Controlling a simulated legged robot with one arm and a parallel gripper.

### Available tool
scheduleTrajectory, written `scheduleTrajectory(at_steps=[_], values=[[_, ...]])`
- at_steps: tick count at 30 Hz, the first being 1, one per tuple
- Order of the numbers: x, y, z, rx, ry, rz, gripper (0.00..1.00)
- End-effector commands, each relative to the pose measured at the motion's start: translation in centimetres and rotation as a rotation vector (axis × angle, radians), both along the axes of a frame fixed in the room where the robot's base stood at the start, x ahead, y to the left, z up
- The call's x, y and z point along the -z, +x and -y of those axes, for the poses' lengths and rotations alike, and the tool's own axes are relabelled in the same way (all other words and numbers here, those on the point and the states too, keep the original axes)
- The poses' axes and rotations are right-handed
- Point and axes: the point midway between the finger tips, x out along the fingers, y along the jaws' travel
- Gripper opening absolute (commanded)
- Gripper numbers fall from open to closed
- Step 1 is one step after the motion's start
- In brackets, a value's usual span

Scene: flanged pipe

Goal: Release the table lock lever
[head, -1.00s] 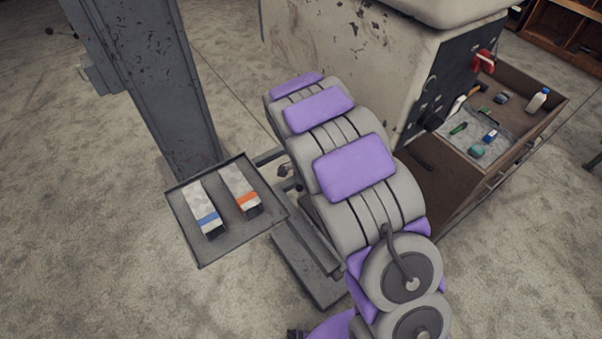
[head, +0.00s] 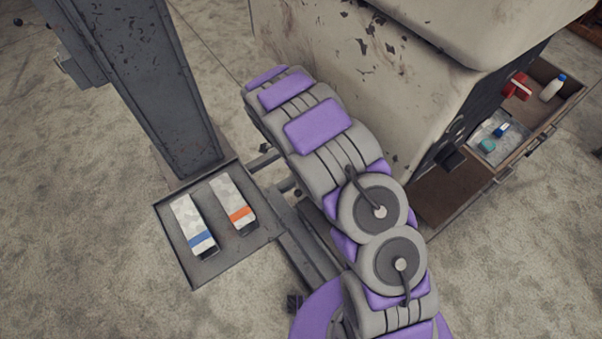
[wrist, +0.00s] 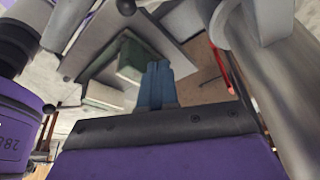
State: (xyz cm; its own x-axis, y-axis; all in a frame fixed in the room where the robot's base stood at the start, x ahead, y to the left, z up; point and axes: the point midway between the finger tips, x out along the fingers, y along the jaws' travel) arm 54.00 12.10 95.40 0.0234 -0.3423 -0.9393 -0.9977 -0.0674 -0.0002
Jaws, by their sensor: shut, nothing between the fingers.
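I cannot make out the table lock lever for sure in either view. The small grey table (head: 233,256) stands by the dark column, and its right side meets brackets and rails partly hidden behind my arm. My gripper (wrist: 158,70) shows in the wrist view as two blue fingers, shut together with nothing between them. The fingers point toward pale and green block shapes (wrist: 128,62) beneath or beside a grey plate (wrist: 178,55). A thin red part (wrist: 219,62) is to their right. In the head view my gripper is hidden beyond my arm.
Two boxes, one blue-banded (head: 193,224) and one orange-banded (head: 234,205), lie on the table. The dark column (head: 150,85) rises behind it. Floor is clear at lower left.

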Motion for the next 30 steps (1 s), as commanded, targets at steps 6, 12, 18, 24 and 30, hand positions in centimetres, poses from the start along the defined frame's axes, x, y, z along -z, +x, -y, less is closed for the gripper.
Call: scheduleTrajectory(at_steps=[6, 12, 18, 24, 30], values=[[0.4, 0.1, -0.2, -0.001, -0.003, -0.003, 0.00], [2.5, 0.1, 0.6, -0.001, -0.001, -0.006, 0.00], [6.0, 0.1, 2.2, 0.001, -0.001, -0.008, 0.00], [9.3, 0.2, 3.3, 0.000, 0.001, -0.005, 0.00], [10.0, 0.3, 0.6, -0.004, 0.000, 0.001, 0.00]])
